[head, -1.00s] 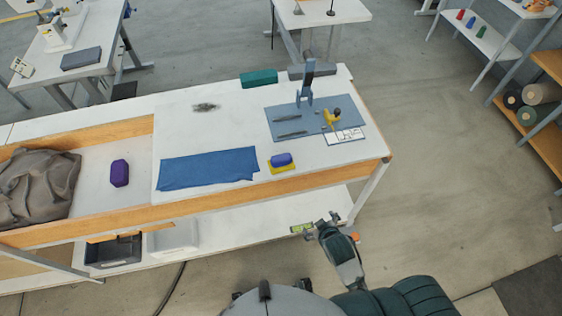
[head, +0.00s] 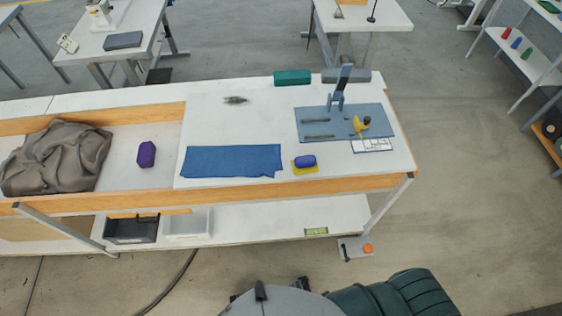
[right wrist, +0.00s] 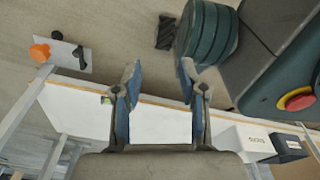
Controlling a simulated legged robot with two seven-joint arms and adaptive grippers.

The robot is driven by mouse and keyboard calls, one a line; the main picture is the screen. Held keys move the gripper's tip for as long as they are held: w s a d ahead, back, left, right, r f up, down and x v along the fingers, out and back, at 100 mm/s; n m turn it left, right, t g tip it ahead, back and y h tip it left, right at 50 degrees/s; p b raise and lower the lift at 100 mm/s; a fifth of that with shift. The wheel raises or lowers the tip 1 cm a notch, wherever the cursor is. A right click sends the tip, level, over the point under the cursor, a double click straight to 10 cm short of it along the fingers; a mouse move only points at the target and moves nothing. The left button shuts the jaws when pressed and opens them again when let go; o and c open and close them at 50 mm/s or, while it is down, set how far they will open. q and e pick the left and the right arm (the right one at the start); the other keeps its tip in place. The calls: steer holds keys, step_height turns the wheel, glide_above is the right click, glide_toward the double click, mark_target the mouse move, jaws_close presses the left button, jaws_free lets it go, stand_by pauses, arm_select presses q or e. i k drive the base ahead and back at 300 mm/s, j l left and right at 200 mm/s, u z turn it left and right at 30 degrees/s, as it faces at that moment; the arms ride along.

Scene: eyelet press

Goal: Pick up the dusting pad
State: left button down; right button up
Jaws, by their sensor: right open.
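A blue block on a yellow base (head: 305,162), which looks like the dusting pad, rests near the front edge of the white tabletop in the head view. It lies to the right of a folded blue cloth (head: 232,161). My right gripper (right wrist: 160,76) shows only in its wrist view, open and empty. Its fingers are spread over the white lower shelf (right wrist: 160,119), apart from the pad. The pad is not visible in that view. My left gripper is in neither view.
A blue mat (head: 318,131) with a press and a yellow tool sits right. A purple block (head: 146,154) and a crumpled grey cloth (head: 55,158) lie left. A dark bin (head: 131,230) and white bin (head: 188,222) stand below. A pedal plate (head: 355,248) is on the floor.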

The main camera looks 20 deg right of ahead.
mark_target(304, 164)
steer(key=l+u, duration=0.45)
steer(key=k+l+u, duration=0.15)
steer(key=u, duration=0.3)
steer(key=k+l+u, duration=0.1)
steer(key=l+u, duration=0.2)
steer(key=u, duration=0.15)
steer(key=k+l, duration=0.3)
steer(key=l, duration=0.1)
